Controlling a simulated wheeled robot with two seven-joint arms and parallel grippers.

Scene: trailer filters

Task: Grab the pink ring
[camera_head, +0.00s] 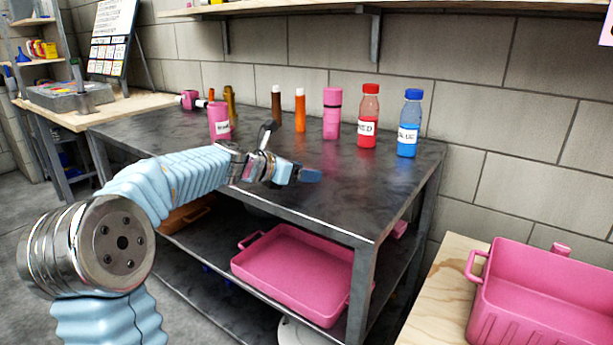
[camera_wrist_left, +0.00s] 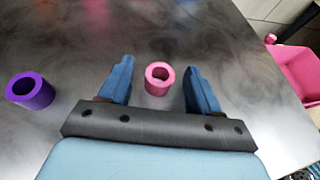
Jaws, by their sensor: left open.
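A small pink ring (camera_wrist_left: 160,78) lies on the dark table top in the left wrist view, with its round hole facing up. My left gripper (camera_wrist_left: 158,66) has its two blue fingers spread wide, one on each side of the ring in that view, with a gap on both sides. I cannot tell how far above the table the fingertips are. In the head view my left gripper (camera_head: 293,152) is over the table near its front edge, and I cannot make out the ring there. My right gripper is not in view.
A purple ring (camera_wrist_left: 30,90) lies left of the pink one. A pink tray (camera_head: 292,272) is on the lower shelf; a pink crate (camera_head: 545,300) is at right.

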